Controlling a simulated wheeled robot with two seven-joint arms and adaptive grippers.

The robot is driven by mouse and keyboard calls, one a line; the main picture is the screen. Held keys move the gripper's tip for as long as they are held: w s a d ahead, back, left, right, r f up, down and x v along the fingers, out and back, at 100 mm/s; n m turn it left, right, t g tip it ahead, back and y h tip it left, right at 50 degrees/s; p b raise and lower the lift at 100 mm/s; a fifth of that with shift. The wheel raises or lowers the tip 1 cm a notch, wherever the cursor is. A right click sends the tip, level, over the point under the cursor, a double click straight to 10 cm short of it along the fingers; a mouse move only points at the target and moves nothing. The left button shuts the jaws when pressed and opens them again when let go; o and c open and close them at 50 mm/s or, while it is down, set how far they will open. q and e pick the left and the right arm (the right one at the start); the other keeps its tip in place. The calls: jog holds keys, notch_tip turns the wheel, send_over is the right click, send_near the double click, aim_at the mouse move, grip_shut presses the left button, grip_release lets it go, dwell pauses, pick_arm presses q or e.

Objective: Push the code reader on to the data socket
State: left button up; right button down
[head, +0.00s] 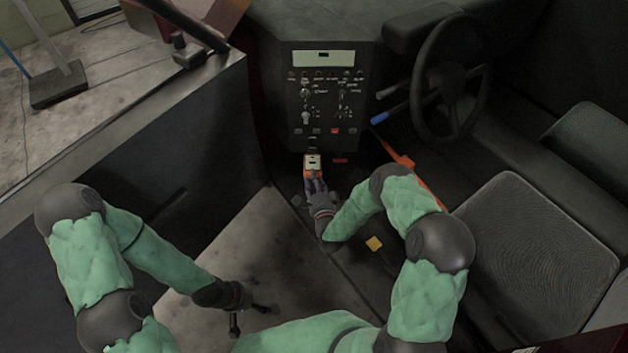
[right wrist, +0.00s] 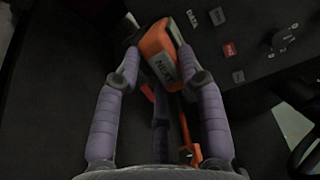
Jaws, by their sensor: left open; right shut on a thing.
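The code reader (head: 313,167) is a small orange device with a pale face, just below the dark control panel in the head view. My right gripper (head: 317,187) is shut on it. In the right wrist view the code reader (right wrist: 163,56) sits between the purple-grey fingers of the right gripper (right wrist: 160,70), with a label on its face. A small labelled fitting (right wrist: 131,22), perhaps the data socket, lies just beyond its upper left end. I cannot tell whether they touch. My left gripper (head: 248,308) is open and empty, low over the grey floor.
The control panel (head: 325,95) carries several knobs, switches and a red button (right wrist: 229,50). A steering wheel (head: 450,75) and a seat (head: 535,245) are to the right. A dark sill (head: 130,150) runs along the left.

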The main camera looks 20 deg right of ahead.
jog(key=shift+w+d, duration=0.15)
jog(key=shift+w, duration=0.35)
jog(key=c, duration=0.7)
grip_release()
jog(key=shift+s, duration=0.1)
jog(key=s, duration=1.2)
jog(key=shift+a, duration=0.3)
jog(key=shift+w, duration=0.1)
